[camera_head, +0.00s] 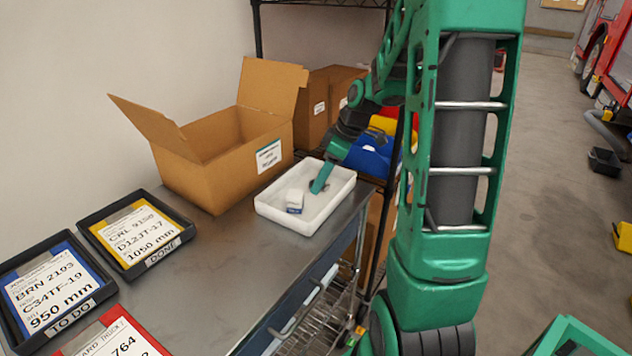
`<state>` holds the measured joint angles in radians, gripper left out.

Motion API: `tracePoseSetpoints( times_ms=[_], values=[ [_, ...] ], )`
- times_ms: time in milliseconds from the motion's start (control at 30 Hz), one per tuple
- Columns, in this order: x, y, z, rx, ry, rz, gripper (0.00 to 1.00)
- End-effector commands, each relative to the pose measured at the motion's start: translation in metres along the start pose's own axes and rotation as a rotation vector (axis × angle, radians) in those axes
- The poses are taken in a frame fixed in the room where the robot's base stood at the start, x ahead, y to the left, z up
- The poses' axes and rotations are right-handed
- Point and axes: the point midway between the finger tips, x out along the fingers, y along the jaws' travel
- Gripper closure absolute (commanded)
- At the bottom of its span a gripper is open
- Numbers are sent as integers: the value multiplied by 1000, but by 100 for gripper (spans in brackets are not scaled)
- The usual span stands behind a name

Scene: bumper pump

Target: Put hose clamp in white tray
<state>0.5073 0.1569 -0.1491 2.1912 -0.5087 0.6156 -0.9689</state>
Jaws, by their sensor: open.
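The white tray (334,205) stands at the far right end of the metal bench, beside the open cardboard box. My gripper (318,187) reaches down into the tray from the upper right. It is open, and one green finger shows plainly near the tray floor. A small grey shape shows by the fingertip; it may be the hose clamp, but it is too small to tell. A small white box with a blue label (294,201) lies in the tray, left of my finger.
Black trays with job cards (136,233) lie at the near left of the bench (235,270). The bench middle is clear. Coloured bins (370,158) sit behind my arm.

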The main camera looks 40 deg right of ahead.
Motion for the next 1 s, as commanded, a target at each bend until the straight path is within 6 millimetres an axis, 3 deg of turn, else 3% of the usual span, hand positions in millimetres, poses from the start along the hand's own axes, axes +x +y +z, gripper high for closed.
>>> tracePoseSetpoints(
  times_ms=[500, 767, 867, 1000],
  values=[
    [-94, 1, 0, 0, 1, 5, 47],
    [-115, -2, 0, 8, -2, 2, 47],
    [-117, -15, 6, 77, -26, 6, 47],
    [-118, -58, 31, 317, -103, 31, 47]
  ],
)
